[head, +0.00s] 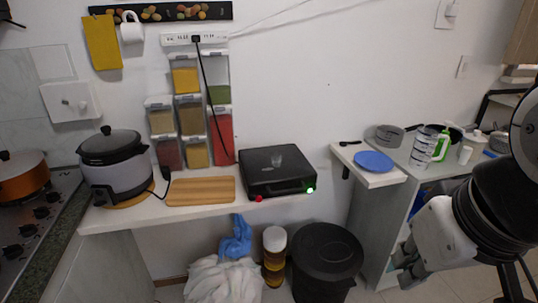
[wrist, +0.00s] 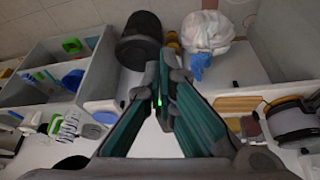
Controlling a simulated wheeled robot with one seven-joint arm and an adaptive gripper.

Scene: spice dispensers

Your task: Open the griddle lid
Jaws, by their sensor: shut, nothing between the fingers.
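The griddle (head: 277,168) is a flat black box on the white counter in the head view, with its lid down. A dark handle shows along its front edge, with a red dot at the front left corner and a green dot at the front right. My gripper (head: 402,268) is at the lower right of the head view, apart from the griddle and to its right. In the wrist view my gripper (wrist: 168,75) has its fingers together with nothing held. The fingers hide most of the griddle there; a green spot shows between them.
A wooden board (head: 201,190) and a rice cooker (head: 115,168) stand left of the griddle, with spice dispensers (head: 190,115) on the wall behind. A blue plate (head: 374,161) is on a shelf to the right. A black bin (head: 325,258) stands below.

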